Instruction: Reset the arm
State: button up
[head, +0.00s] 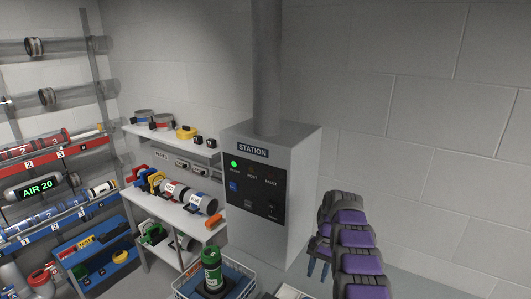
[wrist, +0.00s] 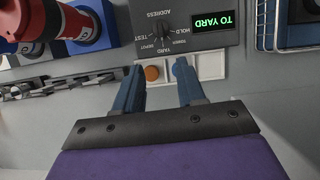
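My arm (head: 360,245), with purple segments and dark joints, stands at the right of the head view in front of the grey wall. My gripper (head: 318,268) points downward there, its blue fingers partly hidden by the arm. In the wrist view my gripper (wrist: 157,68) is open, with a clear gap between the two blue fingers and nothing held. An orange round button (wrist: 152,73) on a pale plate shows between the fingertips. I cannot tell whether the fingers touch that plate.
A grey station box (head: 270,185) with a green light stands left of my arm. Shelves (head: 175,210) with parts are further left. A white basket (head: 182,292) holds a green canister (head: 212,270). A panel (wrist: 190,25) reads "TO YARD"; a red cylinder (wrist: 45,20) is upper left.

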jog(key=s+a+r+n+h+b, duration=0.1)
jog(key=s+a+r+b, duration=0.15)
jog(key=s+r, duration=0.55)
jog(key=s+a+r+n+b, duration=0.25)
jog(key=s+r, duration=0.35)
jog(key=s, duration=0.5)
jog(key=s+f+n+t+b, duration=0.1)
jog(key=s+f+b, duration=0.1)
jog(key=s, duration=1.3)
jog(key=s+f+n+h+b, duration=0.1)
jog(key=s+f+n+b, duration=0.1)
jog(key=s, duration=1.3)
notch_tip(320, 180, down, 2)
jog(key=shift+s+f+t+b, duration=0.15)
jog(key=shift+f+t+b, duration=0.2)
jog(key=shift+b, duration=0.45)
